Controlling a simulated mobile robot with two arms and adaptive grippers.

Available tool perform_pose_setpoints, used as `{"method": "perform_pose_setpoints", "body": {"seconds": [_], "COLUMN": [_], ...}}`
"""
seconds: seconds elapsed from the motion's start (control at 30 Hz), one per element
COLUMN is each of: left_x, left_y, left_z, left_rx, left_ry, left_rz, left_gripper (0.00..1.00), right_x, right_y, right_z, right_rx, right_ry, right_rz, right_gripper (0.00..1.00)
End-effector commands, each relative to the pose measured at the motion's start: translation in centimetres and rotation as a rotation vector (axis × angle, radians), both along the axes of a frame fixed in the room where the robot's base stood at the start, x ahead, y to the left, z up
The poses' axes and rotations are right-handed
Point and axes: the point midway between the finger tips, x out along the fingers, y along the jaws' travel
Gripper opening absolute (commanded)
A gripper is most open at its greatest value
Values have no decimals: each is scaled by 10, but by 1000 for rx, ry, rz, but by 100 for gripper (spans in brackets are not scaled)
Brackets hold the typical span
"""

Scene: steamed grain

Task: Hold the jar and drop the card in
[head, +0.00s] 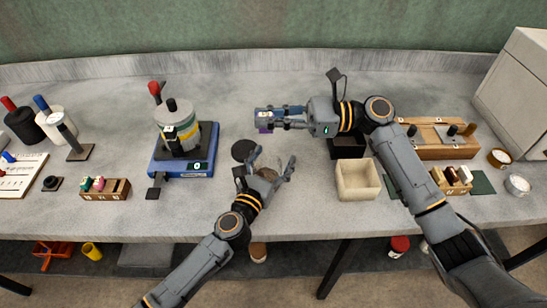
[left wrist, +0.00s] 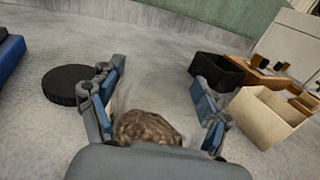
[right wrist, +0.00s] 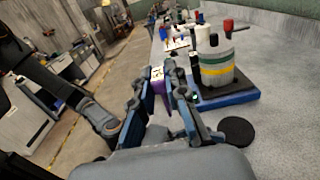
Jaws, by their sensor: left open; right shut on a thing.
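A brown, grainy mass (left wrist: 147,128), seemingly the contents of a clear jar, sits between the fingers of my left gripper (head: 273,157). The jar's walls are hard to make out; in the head view the brown patch (head: 268,174) is partly hidden by the gripper. My left gripper is open, with a finger on either side of it. My right gripper (head: 274,117) is shut on a small purple and white card (right wrist: 158,84). It holds the card above the table, behind the left gripper in the head view.
A black disc (head: 244,150) lies just left of my left gripper. A blue scale-like device (head: 168,165) bears a banded container (head: 178,123). A cream open box (head: 358,179) and a black box (head: 347,147) stand to the right. Bare table lies between.

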Motion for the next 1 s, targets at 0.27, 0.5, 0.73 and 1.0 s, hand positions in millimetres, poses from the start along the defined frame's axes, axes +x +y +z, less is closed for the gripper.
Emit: {"method": "perform_pose_setpoints", "body": {"seconds": [0.27, 0.5, 0.73, 1.0], "left_x": [0, 0, 0, 0], "left_y": [0, 0, 0, 0], "left_z": [0, 0, 0, 0], "left_rx": [0, 0, 0, 0], "left_ry": [0, 0, 0, 0], "left_rz": [-1, -1, 0, 0], "left_gripper": [61, 14, 10, 6], "right_x": [0, 0, 0, 0], "right_y": [0, 0, 0, 0], "right_z": [0, 0, 0, 0], "right_rx": [0, 0, 0, 0], "right_ry": [0, 0, 0, 0], "right_rz": [0, 0, 0, 0], "right_gripper": [0, 0, 0, 0]}}
